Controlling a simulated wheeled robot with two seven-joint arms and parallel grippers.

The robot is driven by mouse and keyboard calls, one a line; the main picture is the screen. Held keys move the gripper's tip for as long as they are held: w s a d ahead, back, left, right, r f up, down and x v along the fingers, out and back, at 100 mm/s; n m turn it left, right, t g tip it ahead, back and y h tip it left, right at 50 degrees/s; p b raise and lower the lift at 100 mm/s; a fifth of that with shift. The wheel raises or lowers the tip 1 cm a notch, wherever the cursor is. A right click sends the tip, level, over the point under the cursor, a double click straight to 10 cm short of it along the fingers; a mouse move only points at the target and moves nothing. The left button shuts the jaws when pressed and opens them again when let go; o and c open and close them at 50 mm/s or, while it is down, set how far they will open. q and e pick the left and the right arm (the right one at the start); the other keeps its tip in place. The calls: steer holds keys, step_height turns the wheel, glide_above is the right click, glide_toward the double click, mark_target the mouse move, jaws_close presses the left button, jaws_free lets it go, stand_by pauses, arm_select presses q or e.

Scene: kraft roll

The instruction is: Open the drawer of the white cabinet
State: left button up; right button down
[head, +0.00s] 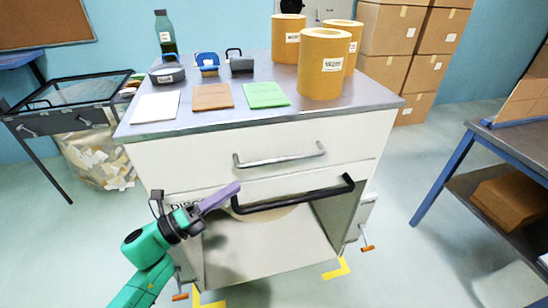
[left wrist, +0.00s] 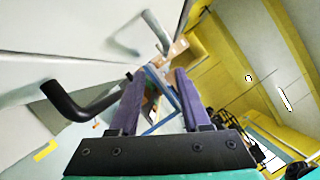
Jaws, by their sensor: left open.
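The white cabinet (head: 190,158) stands in the middle of the head view under a grey top. Its top drawer (head: 210,150) looks shut and has a silver bar handle (head: 280,158). Below it, a white front carries a black bar handle (head: 295,199). My left gripper (head: 238,187), with purple fingers, is in front of the cabinet near the left end of the black handle. In the left wrist view its jaws (left wrist: 158,76) are open with no handle between them. The black handle (left wrist: 85,108) lies left of the fingers there, and the silver handle (left wrist: 155,32) is farther ahead. My right gripper is not in view.
The cabinet top holds brown rolls (head: 323,65), a dark bottle (head: 165,35), coloured pads (head: 263,95) and small items. The space under the black handle is open. Floor between is clear.

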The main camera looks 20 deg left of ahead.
arm_select(q)
steer(key=p, duration=0.1)
glide_toward(283, 158)
steer(key=x, duration=0.3)
steer(key=p+x, duration=0.1)
steer(key=x, duration=0.5)
steer(key=shift+w+d+f+p, duration=0.1)
steer(key=shift+w+f+p, duration=0.2)
steer(key=shift+p, duration=0.1)
steer(key=shift+w+d, duration=0.2)
steer(key=shift+w, duration=0.05)
steer(key=c, duration=0.6)
jaws_close()
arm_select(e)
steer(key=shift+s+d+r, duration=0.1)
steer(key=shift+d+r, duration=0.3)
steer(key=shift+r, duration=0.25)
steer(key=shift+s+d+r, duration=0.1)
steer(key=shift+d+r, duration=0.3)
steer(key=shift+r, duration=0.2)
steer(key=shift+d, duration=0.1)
